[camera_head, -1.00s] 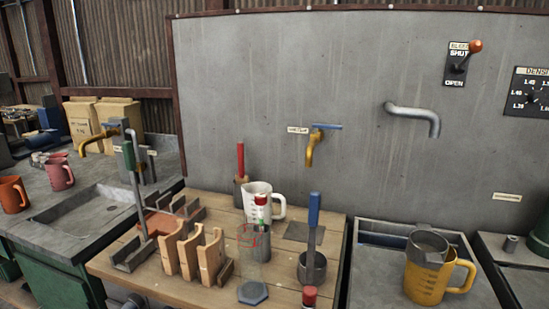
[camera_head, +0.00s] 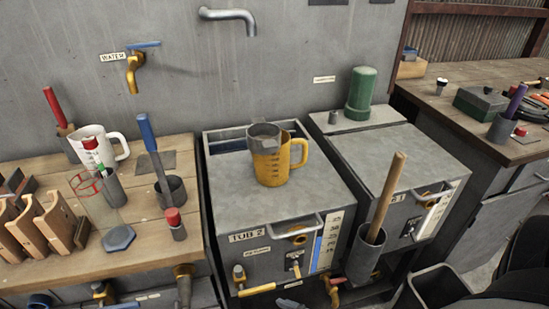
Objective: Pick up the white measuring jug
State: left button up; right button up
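The white measuring jug (camera_head: 118,150) stands upright on the wooden bench at the left of the head view, with its handle to the right. No gripper clearly shows; a dark shape at the lower right edge may be part of my own arm, but no fingers are visible.
A blue-handled tool (camera_head: 153,150) in a dark cup stands right of the jug. Wooden racks (camera_head: 45,222) are at front left. A yellow jug (camera_head: 270,165) stands on tub 2 (camera_head: 225,200). A brass water tap (camera_head: 133,72) is on the wall above.

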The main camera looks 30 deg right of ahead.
aim_at(105, 149)
jog(key=u, duration=0.4)
jog(key=k, duration=1.1)
jog(key=u, duration=1.4)
jog(key=i, duration=0.95)
jog(key=z, duration=0.85)
jog(key=i, duration=0.6)
jog(key=z, duration=0.6)
